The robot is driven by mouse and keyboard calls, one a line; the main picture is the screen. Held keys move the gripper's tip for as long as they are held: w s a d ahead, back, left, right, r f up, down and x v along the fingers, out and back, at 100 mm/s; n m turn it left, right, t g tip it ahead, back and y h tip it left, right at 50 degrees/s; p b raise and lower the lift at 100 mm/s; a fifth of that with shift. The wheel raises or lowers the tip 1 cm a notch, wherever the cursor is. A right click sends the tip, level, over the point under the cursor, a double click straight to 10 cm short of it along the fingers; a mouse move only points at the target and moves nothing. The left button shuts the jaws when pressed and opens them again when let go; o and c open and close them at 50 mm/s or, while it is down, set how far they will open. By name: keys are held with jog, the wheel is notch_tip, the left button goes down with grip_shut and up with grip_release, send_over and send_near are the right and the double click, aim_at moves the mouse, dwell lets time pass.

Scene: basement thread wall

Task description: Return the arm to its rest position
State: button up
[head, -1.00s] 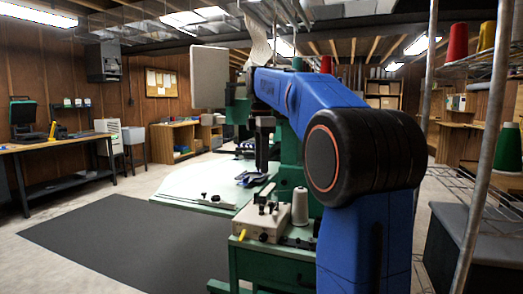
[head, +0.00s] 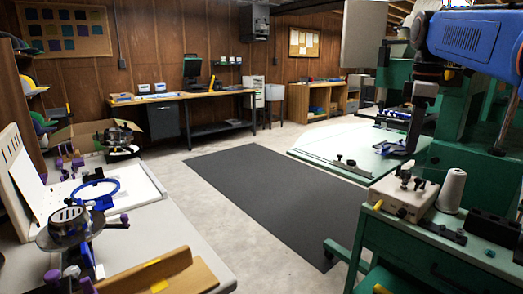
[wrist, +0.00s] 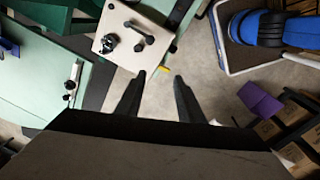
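My arm's blue link (head: 470,40) shows at the upper right of the head view. It reaches left in front of the green machine. In the wrist view my gripper (wrist: 160,78) has its two dark fingers spread apart, with nothing between them. The fingers point toward a pale control box (wrist: 130,37) and the bare floor. The same box shows in the head view (head: 405,196), on a green stand beside a white thread cone (head: 452,190). In the head view the fingertips are hard to make out against the machine.
A pale green machine table (head: 335,148) lies left of the arm. A cluttered worktable (head: 150,232) with a blue hoop (head: 95,190) stands at the left. A dark mat (head: 262,190) covers open floor between them. A long bench (head: 185,97) stands along the back wall.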

jog(key=s+a+f+m+t, duration=0.1)
jog(key=s+a+f+m, duration=0.2)
jog(key=s+f, duration=0.5)
jog(key=s+a+f+m+t, duration=0.1)
jog(key=s+a+f+m, duration=0.3)
jog(key=s+f, duration=0.4)
jog(key=s+a+f+m+t, duration=0.1)
jog(key=s+a+f+m, duration=0.2)
jog(key=s+f, duration=0.5)
notch_tip(320, 180, down, 5)
jog(key=shift+s+a+r+m+t, duration=0.2)
jog(key=shift+a+m+t, duration=0.2)
jog(key=shift+m, duration=0.5)
jog(key=shift+o, duration=0.4)
